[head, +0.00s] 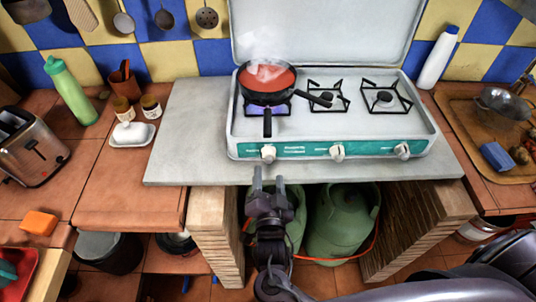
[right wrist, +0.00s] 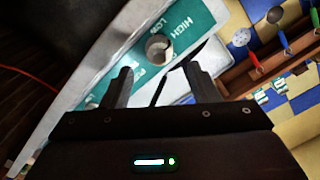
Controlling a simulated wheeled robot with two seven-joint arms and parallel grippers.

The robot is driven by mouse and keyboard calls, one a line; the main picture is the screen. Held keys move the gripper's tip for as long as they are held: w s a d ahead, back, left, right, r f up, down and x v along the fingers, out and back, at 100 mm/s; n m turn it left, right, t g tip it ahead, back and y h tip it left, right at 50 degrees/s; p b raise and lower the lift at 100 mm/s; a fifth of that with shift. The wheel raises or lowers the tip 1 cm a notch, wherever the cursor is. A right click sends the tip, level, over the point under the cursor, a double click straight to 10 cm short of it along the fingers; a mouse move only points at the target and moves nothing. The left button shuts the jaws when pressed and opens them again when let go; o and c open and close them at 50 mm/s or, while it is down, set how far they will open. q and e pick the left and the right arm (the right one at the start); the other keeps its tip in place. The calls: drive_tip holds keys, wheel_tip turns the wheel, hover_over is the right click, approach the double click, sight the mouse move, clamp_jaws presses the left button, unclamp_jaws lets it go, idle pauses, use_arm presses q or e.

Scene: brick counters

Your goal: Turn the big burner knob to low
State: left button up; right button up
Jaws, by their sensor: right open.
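The white stove (head: 235,130) has a teal front strip with three pale knobs: left (head: 268,152), middle (head: 337,151) and right (head: 402,150). The left burner has a blue flame under a pan (head: 267,97). Which knob is the big burner's cannot be read in the head view. My right gripper (head: 268,178) is open and empty, just in front of and below the left knob. In the right wrist view a round knob (right wrist: 160,47) lies beyond the gap between the open fingers (right wrist: 156,76), apart from them. HIGH and LOW are printed beside it. My left gripper is out of view.
The grey counter slab (head: 190,140) juts out under the stove. Green gas bottles (head: 342,222) stand below it. The slab left of the stove is clear.

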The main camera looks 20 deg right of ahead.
sight(269, 162)
drive_tip(key=p+x, duration=0.1)
drive_tip(key=x, duration=0.3)
drive_tip(key=shift+w+d+r, duration=0.15)
drive_tip(key=shift+d, duration=0.05)
drive_tip(key=shift+x, duration=1)
drive_tip(key=shift+a+f, duration=0.1)
drive_tip(key=shift+f, duration=0.15)
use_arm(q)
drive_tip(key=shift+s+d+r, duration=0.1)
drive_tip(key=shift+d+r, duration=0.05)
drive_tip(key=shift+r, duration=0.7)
use_arm(e)
drive_tip(key=c, duration=1)
